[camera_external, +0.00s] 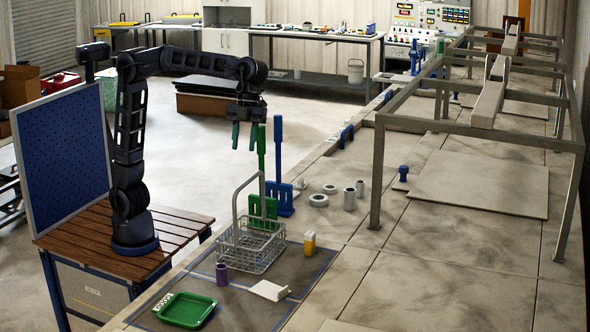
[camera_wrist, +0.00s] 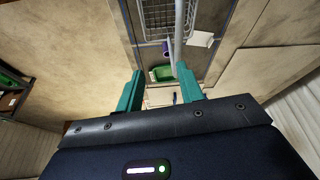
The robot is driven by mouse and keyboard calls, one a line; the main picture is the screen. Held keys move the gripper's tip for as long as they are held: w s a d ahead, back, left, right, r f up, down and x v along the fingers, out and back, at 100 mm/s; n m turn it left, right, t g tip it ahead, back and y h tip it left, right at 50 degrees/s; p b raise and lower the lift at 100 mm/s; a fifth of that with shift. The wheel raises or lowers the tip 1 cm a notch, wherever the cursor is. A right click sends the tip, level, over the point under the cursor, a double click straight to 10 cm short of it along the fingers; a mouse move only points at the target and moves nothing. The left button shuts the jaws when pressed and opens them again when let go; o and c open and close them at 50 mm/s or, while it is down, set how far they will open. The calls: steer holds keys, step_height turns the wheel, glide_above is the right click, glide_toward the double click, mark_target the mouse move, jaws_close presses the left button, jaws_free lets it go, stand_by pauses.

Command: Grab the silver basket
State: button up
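The silver wire basket (camera_external: 252,250) stands upright on the dark mat with its tall handle raised, in the outside view. It looks empty. In the wrist view the basket (camera_wrist: 158,18) shows at the top, partly cut off by the frame edge, and its handle reaches down towards the right finger. My gripper (camera_external: 244,136) hangs above the basket's handle with its teal fingers pointing down. The fingers are apart and nothing is held between them; they also show in the wrist view (camera_wrist: 158,90).
Green (camera_external: 263,208) and blue (camera_external: 285,198) upright tools stand just behind the basket. A purple cup (camera_external: 222,274), a green tray (camera_external: 187,311), a white piece (camera_external: 269,290) and a yellow bottle (camera_external: 309,244) are around it. A metal frame (camera_external: 377,180) rises at right.

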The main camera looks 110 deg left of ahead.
mark_target(249, 179)
steer(key=w, duration=0.1)
steer(key=w+d+m, duration=0.1)
steer(key=w, duration=0.1)
steer(key=shift+w+d+m+g, duration=0.1)
steer(key=shift+d+m+g, duration=0.2)
steer(key=shift+d+f, duration=0.15)
steer(key=shift+f, duration=0.05)
steer(key=x, duration=0.5)
steer(key=shift+w, duration=0.1)
steer(key=shift+w+a+x, duration=0.1)
steer(key=shift+a+x, duration=0.1)
steer(key=shift+x, duration=1.1)
steer(key=shift+w+a+x, duration=0.15)
steer(key=shift+a+x, duration=0.05)
steer(key=shift+x, duration=1.15)
steer(key=shift+f, duration=0.4)
jaws_close()
